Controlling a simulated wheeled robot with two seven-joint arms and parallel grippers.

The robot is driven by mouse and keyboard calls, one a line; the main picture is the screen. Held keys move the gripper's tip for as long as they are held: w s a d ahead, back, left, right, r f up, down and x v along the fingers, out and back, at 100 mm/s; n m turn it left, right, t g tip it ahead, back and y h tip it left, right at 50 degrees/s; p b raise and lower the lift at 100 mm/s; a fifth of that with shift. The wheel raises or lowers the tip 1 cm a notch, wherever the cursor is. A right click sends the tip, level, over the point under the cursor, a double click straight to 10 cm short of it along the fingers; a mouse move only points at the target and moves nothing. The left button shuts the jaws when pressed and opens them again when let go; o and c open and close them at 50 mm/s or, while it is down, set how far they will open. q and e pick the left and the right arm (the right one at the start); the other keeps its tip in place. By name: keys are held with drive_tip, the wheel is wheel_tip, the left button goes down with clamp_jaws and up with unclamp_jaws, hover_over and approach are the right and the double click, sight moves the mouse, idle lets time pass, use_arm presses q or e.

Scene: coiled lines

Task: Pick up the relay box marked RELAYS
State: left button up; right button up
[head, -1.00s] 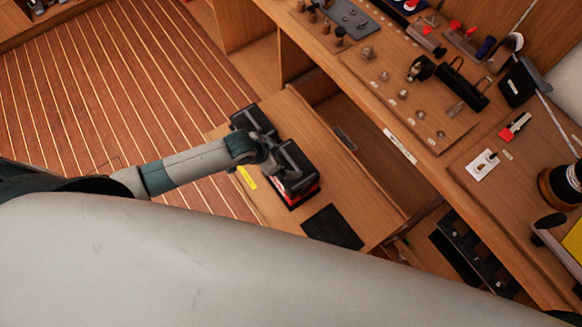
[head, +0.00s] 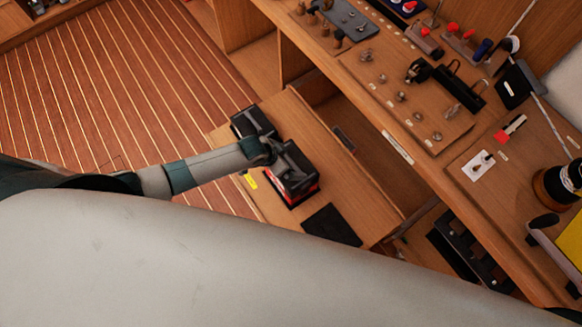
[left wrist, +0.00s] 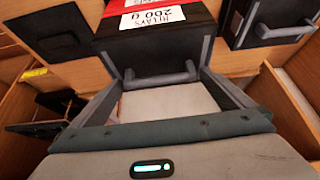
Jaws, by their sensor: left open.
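The relay box (head: 293,190), black with a red band, sits on the wooden bench top below the console. In the left wrist view the box (left wrist: 150,45) shows a white label reading RELAYS, upside down, and a grey bar handle on its near face. My left gripper (head: 288,160) is over the box in the head view and hides part of it. In the left wrist view my left gripper (left wrist: 162,80) is open, one finger on each side of the handle. I cannot tell whether the fingers touch the box. My right gripper is not in view.
A second black box (head: 252,120) stands beside the relay box, on its far left. A flat black square (head: 332,225) lies on its other side. The console (head: 400,105) with knobs and switches rises to the right. An open recess lies between bench and console.

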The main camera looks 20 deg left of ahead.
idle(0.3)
use_arm(q)
drive_tip(key=c, duration=1.4)
drive_tip(key=shift+o, duration=0.2)
drive_tip(key=shift+r, duration=0.1)
drive_tip(key=shift+r+b, duration=0.3)
drive_tip(key=shift+r, duration=0.35)
wheel_tip(320, 180, up, 2)
drive_tip(key=shift+b, duration=0.4)
drive_tip(key=s+d+r+b, duration=0.3)
drive_tip(key=s+d+r, duration=0.3)
drive_tip(key=s, duration=0.4)
drive_tip(key=shift+r, duration=0.8)
drive_tip(key=shift+d, duration=0.1)
